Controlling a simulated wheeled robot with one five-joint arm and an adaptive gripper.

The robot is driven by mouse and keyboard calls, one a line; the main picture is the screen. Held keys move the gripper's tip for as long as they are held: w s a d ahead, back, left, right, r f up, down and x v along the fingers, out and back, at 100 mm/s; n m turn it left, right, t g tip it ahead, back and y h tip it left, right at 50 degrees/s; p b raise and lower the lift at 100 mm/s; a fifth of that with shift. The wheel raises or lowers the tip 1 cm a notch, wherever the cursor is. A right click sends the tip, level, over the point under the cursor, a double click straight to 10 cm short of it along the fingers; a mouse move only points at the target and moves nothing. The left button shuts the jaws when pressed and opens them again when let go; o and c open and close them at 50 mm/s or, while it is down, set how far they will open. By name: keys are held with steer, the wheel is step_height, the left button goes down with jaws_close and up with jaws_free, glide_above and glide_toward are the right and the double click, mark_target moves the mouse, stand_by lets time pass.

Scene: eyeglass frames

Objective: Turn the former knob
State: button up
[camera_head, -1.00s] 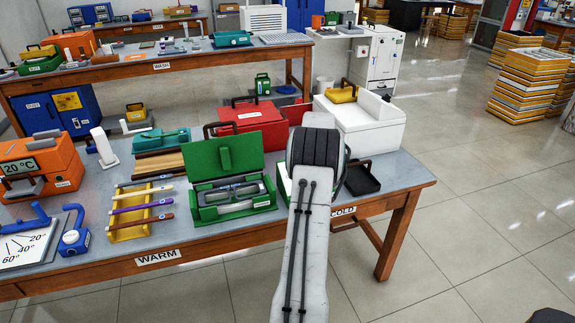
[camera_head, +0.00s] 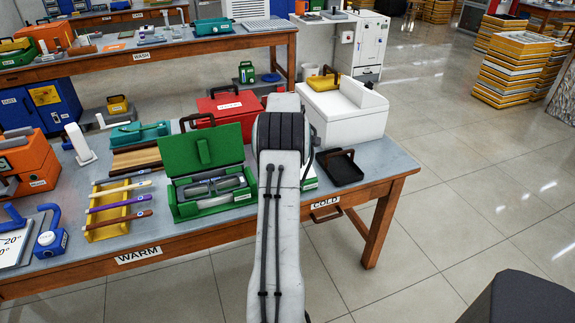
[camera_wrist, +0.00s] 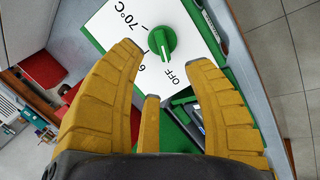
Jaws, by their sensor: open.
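The green knob (camera_wrist: 162,42) sits on a white panel (camera_wrist: 122,22) with a green edge in the wrist view. Black marks read OFF below the knob and 70°C to its upper left, with another mark partly covered. The knob's ridge runs roughly toward OFF. I cannot tell how far the fingertips are from the panel. In the head view my arm hides the gripper and knob; only a white and green edge (camera_head: 309,178) shows beside it.
An open green case (camera_head: 207,175) stands just left of my arm, and a black tray (camera_head: 342,167) lies to the right. Behind are a red case (camera_head: 226,108) and a white cooler (camera_head: 345,112). The floor (camera_head: 460,190) right of the bench is clear.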

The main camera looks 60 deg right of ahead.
steer(key=shift+p+x, duration=0.55)
steer(key=shift+x, duration=3.15)
jaws_close()
